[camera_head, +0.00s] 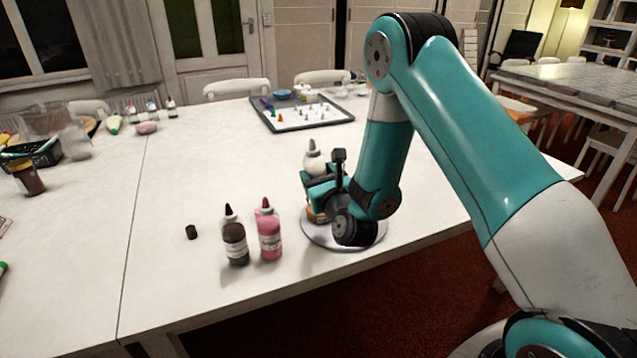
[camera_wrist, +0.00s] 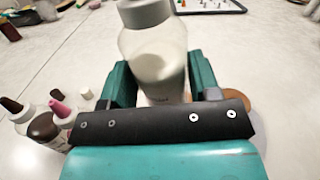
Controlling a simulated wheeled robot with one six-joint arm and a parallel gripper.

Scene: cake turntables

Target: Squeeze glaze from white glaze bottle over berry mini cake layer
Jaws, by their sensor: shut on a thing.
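The white glaze bottle (camera_head: 314,161) is held upright in my gripper (camera_head: 318,184), with its grey top upward. In the wrist view the bottle (camera_wrist: 156,58) stands between the two teal fingers of my gripper (camera_wrist: 162,80), which is shut on it. Below the gripper, a brown cake layer (camera_head: 316,215) partly shows on a round, pale turntable (camera_head: 318,238). My gripper and wrist hide most of the cake. I see no glaze flowing. A tan round surface (camera_wrist: 240,104) shows at the right in the wrist view, partly covered by my gripper.
A dark glaze bottle (camera_head: 235,245) and a pink glaze bottle (camera_head: 269,236) stand just left of the turntable. A small dark cap (camera_head: 191,232) lies further left. A tray with small pieces (camera_head: 301,117) is at the back. The table's middle left is clear.

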